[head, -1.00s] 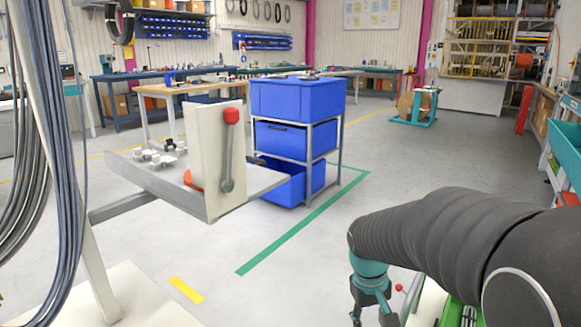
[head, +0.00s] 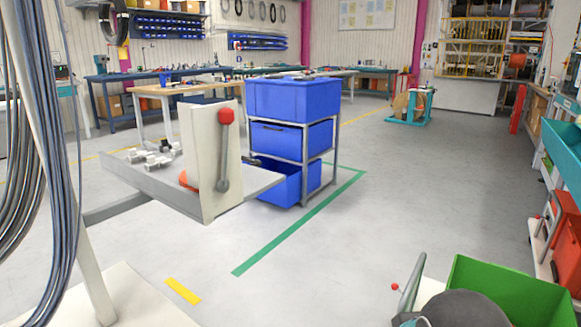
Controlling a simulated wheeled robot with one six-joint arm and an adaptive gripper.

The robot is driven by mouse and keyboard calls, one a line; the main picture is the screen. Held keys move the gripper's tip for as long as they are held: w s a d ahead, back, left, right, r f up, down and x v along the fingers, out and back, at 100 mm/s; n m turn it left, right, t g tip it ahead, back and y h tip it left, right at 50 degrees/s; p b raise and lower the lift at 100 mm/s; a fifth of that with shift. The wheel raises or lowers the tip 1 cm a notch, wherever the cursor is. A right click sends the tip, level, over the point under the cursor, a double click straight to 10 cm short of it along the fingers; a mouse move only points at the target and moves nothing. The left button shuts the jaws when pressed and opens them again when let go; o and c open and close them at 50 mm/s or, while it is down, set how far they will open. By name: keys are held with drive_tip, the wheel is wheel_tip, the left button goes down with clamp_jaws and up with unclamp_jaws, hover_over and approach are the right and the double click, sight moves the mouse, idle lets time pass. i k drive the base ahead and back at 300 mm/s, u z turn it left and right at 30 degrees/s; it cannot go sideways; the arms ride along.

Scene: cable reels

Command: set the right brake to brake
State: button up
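A grey brake lever (head: 223,155) with a red knob (head: 227,116) stands nearly upright on a pale upright plate (head: 207,165) at the left; its knob is at the top and its pivot is low. A second, small red knob (head: 395,287) shows at the bottom edge, beside a grey-green upright piece (head: 412,285); most of that device is cut off or hidden. I cannot tell from its visible part how its lever is set. Only a dark rounded part of my arm shows at the bottom right. My gripper is out of view.
A green bin (head: 515,290) stands at the bottom right beside my arm. Blue crates on a rack (head: 290,100) stand behind the left plate. Cables hang at the far left. The floor in the middle is clear.

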sight(395, 286)
drive_tip(key=u, duration=2.15)
drive_tip(key=i, duration=0.8)
drive_tip(key=z, duration=3.35)
